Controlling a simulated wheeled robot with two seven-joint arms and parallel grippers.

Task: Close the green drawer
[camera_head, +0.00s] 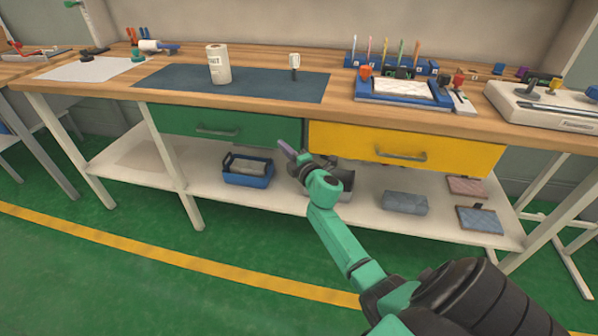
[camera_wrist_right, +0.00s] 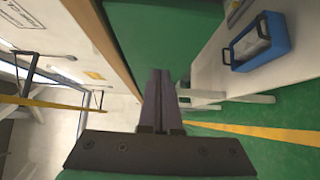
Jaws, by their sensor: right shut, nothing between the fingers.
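The green drawer (camera_head: 255,129) is under the wooden worktop, left of the yellow drawer, with a grey bar handle (camera_head: 217,131). Its front looks about level with the yellow one; I cannot tell if a small gap remains. In the right wrist view its green front (camera_wrist_right: 165,35) fills the upper middle. My right gripper (camera_head: 287,148) is shut and empty, in front of the drawer's lower right corner. Its purple-grey fingers (camera_wrist_right: 158,95) point toward the green front; contact cannot be told. My left gripper is not in view.
The yellow drawer (camera_head: 405,148) is just right of my gripper. The lower shelf (camera_head: 125,160) holds a blue basket (camera_head: 247,171) and several boxes. A paper roll (camera_head: 218,64) and pen rack stand on the worktop (camera_head: 120,88). The green floor in front is clear.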

